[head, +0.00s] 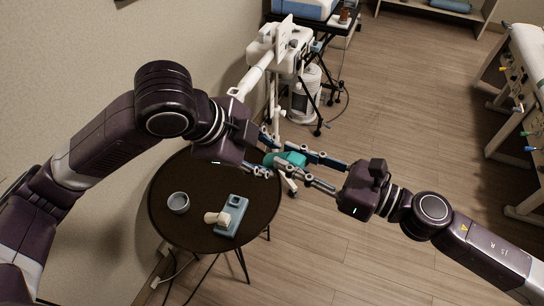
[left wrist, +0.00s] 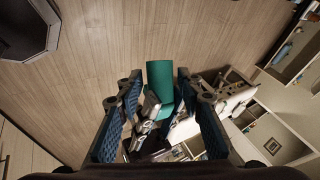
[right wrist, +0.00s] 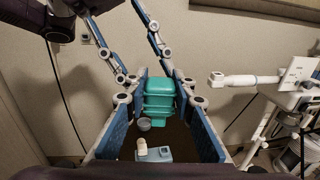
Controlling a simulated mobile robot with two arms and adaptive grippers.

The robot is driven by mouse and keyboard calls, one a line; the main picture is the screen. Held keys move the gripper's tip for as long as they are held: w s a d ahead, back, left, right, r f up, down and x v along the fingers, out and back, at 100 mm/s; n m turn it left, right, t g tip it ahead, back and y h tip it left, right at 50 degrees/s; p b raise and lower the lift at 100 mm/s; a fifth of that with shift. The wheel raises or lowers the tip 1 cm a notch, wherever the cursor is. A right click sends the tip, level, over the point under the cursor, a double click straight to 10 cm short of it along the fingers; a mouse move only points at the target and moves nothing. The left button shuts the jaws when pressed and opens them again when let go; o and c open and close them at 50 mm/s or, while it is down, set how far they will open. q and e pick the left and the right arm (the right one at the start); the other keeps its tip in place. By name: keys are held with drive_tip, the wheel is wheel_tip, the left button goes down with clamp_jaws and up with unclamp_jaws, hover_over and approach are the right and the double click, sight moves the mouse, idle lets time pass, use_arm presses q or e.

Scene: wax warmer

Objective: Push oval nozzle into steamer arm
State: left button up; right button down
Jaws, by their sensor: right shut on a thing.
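The teal oval nozzle (head: 288,159) is held in the air between my two facing grippers, over the round table's edge. My right gripper (right wrist: 160,85) is shut on it, with a finger on each side. My left gripper (left wrist: 158,84) is open, its fingers on either side of the nozzle with small gaps; the nozzle also shows in the left wrist view (left wrist: 160,78). The white steamer arm (head: 252,78) reaches from the steamer at the back, apart from the nozzle. Its free end shows at the right in the right wrist view (right wrist: 222,78). Fingers partly hide the nozzle.
The round dark table (head: 185,235) holds a small grey bowl (head: 178,203) and a blue wax warmer (head: 234,212) with a pale roller-like piece. The steamer's base and a black cart (head: 335,25) stand behind. Wooden floor is clear in between.

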use_arm(q)
drive_tip(key=shift+x, duration=1.25)
drive_tip(key=shift+c, duration=0.4)
clamp_jaws()
use_arm(e)
drive_tip(key=c, duration=1.5)
unclamp_jaws()
drive_tip(key=shift+c, duration=0.2)
